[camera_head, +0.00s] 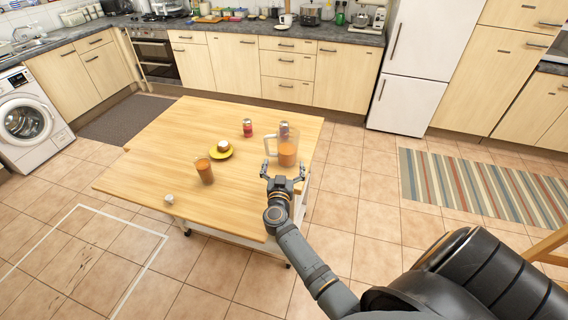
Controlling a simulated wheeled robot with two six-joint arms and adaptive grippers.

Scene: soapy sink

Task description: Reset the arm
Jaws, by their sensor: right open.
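My right gripper (283,171) is open over the right part of the wooden table (150,170). Its fingers point away from me, toward a clear pitcher (287,150) of orange drink. The pitcher stands upright just beyond the fingertips, with its handle on the left side. I cannot tell whether a finger touches it. The jaws look empty. My right arm comes in from the lower right. My left gripper does not show.
Tiled floor (200,275) surrounds the table.

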